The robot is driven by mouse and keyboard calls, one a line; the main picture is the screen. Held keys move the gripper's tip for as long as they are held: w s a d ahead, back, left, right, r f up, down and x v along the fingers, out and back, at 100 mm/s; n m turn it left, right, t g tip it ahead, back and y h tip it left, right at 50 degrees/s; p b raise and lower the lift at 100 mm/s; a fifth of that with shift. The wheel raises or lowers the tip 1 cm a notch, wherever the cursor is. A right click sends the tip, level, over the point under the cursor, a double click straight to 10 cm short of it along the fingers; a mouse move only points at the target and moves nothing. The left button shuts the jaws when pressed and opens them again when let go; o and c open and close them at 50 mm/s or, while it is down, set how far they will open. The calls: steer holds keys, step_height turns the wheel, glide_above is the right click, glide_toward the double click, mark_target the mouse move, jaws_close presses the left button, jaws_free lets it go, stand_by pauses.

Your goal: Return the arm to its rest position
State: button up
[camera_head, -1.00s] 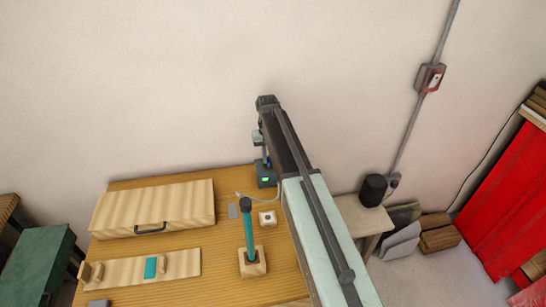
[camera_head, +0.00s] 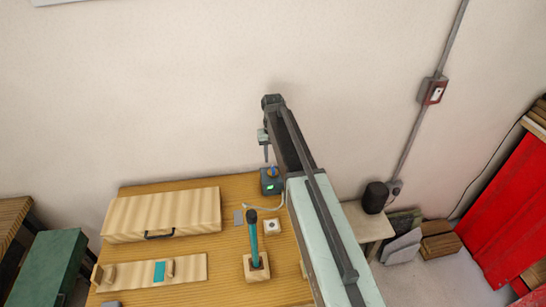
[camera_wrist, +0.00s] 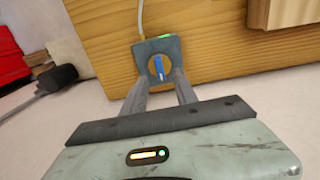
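My gripper (camera_head: 266,158) hangs at the far end of my extended arm, above the back right part of the wooden workbench (camera_head: 205,247). Below it is a small dark box (camera_head: 272,188) with a blue knob (camera_head: 271,172) and a green light. In the wrist view, the two fingers of my gripper (camera_wrist: 160,78) stand apart with nothing held between them. The box (camera_wrist: 172,45) and its blue knob (camera_wrist: 158,68) show beyond the fingertips. A gap shows between gripper and knob in the head view.
A teal rod (camera_head: 253,238) stands upright in a wooden block (camera_head: 257,272). A wooden case (camera_head: 165,212) and a board with a teal piece (camera_head: 159,271) lie left. A black cylinder (camera_head: 375,197) stands on a side table (camera_head: 365,223). The wall (camera_head: 160,90) is behind.

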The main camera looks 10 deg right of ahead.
step_height(320, 180, up, 2)
steer(key=shift+r+p, duration=0.2)
steer(key=shift+p, duration=0.3)
steer(key=shift+f, duration=0.1)
steer(key=f+b, duration=0.1)
steer(key=b, duration=0.1)
steer(key=s+f+b, duration=0.1)
steer(key=shift+d+f, duration=0.25)
steer(key=shift+f, duration=0.1)
steer(key=s+d+f+b, duration=0.1)
steer(key=s+f+b, duration=0.1)
steer(key=s, duration=0.9)
steer(key=s+f+b, duration=0.2)
steer(key=s+f, duration=0.1)
steer(key=s, duration=0.9)
steer(key=shift+s+d+b, duration=0.25)
steer(key=shift+d+b, duration=0.1)
steer(key=shift+b, duration=0.05)
steer(key=shift+o, duration=0.2)
steer(key=shift+s, duration=0.1)
